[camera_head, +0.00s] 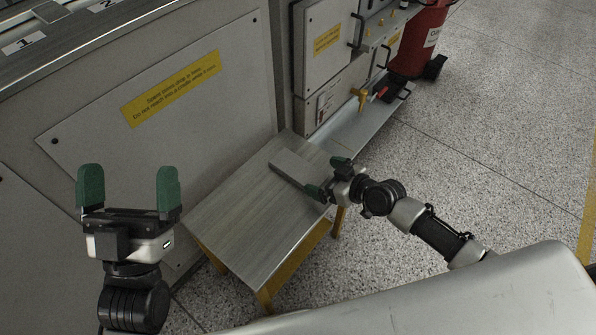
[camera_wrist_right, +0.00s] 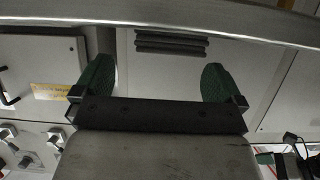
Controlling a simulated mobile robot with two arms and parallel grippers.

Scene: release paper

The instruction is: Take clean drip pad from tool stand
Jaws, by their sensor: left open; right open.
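The tool stand (camera_head: 245,215) is a small low table with a grey wood-grain top and yellow legs. A flat grey slab, which looks like the drip pad (camera_head: 291,168), lies at its far right part. My right gripper (camera_head: 327,177) is open at the stand's right edge, by the slab's near end. Whether the slab lies between its fingers I cannot tell. In the right wrist view the open right gripper (camera_wrist_right: 157,80) has its two green fingers wide apart. My left gripper (camera_head: 129,187) is open and empty, left of the stand.
A large grey machine housing (camera_head: 60,100) with a yellow warning label (camera_head: 171,88) stands behind the stand. Panels with valves and handles (camera_head: 360,95) are at the back, and a red extinguisher (camera_head: 420,40) stands beyond. The speckled floor (camera_head: 480,140) at right is clear.

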